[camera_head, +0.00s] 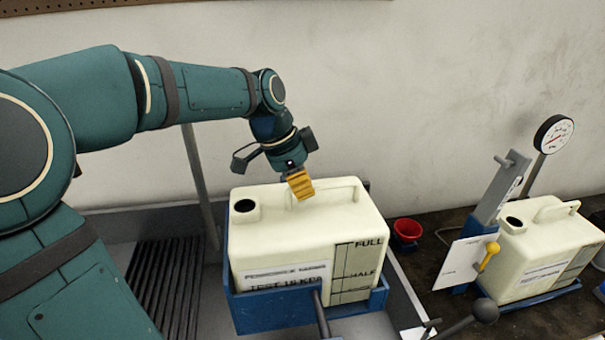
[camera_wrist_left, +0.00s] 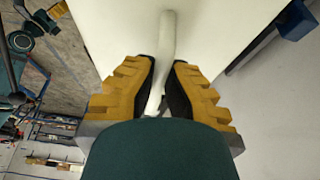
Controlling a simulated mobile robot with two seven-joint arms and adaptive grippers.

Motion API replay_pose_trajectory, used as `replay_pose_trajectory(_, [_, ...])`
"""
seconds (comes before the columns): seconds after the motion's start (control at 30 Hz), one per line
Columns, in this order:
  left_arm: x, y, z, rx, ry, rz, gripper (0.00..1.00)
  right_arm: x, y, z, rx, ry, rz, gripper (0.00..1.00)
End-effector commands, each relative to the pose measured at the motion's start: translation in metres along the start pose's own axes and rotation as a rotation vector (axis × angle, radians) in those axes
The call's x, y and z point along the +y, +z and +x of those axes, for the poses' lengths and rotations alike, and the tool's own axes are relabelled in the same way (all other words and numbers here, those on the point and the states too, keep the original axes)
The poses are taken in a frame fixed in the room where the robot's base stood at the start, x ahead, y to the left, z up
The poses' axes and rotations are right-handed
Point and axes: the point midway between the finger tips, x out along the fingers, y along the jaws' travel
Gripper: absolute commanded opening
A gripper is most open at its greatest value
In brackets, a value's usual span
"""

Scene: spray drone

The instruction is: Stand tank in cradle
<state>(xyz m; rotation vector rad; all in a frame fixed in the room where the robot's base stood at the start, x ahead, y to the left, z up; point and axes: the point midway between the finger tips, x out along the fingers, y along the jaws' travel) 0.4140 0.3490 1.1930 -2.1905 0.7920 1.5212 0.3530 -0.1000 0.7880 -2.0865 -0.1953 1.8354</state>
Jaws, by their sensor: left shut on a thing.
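A cream tank (camera_head: 300,240) with FULL and HALF marks stands upright inside a blue cradle (camera_head: 262,313). Its open neck (camera_head: 244,207) is at the top left. My left gripper (camera_head: 300,186) is above the tank at its top handle. In the left wrist view the yellow fingers (camera_wrist_left: 163,92) are shut on the tank's handle (camera_wrist_left: 158,65), one on each side of it. The tank's lower part is hidden behind the cradle walls, so I cannot tell whether it rests on the cradle floor. My right gripper does not show.
A second cream tank (camera_head: 545,250) stands at the right beside a grey post with a yellow lever (camera_head: 489,256). A red cup (camera_head: 407,232) and a dial gauge (camera_head: 553,134) are near the wall. A ribbed dark panel (camera_head: 165,285) lies left of the cradle. A black-knobbed lever (camera_head: 484,310) is in front.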

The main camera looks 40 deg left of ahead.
Motion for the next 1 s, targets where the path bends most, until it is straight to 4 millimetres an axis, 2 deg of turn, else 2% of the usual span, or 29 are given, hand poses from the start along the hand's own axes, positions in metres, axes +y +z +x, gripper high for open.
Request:
replay_pose_trajectory(0.47, [-0.001, 0.002, 0.008, 0.005, -0.005, 0.001, 0.0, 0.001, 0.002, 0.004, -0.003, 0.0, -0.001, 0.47])
replay_pose_trajectory(0.5, [0.0, 0.003, 0.009, 0.001, -0.001, 0.0, 0.25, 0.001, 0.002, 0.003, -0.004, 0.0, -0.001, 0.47])
replay_pose_trajectory(0.53, [0.0, 0.003, 0.009, 0.001, -0.001, 0.0, 0.34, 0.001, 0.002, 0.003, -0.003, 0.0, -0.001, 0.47])
replay_pose_trajectory(0.87, [0.0, 0.003, 0.008, 0.001, -0.001, 0.0, 0.34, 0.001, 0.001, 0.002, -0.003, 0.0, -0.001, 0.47])
replay_pose_trajectory(1.0, [-0.001, 0.002, -0.004, 0.002, -0.003, 0.0, 0.34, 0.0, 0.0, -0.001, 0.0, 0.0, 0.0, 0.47])
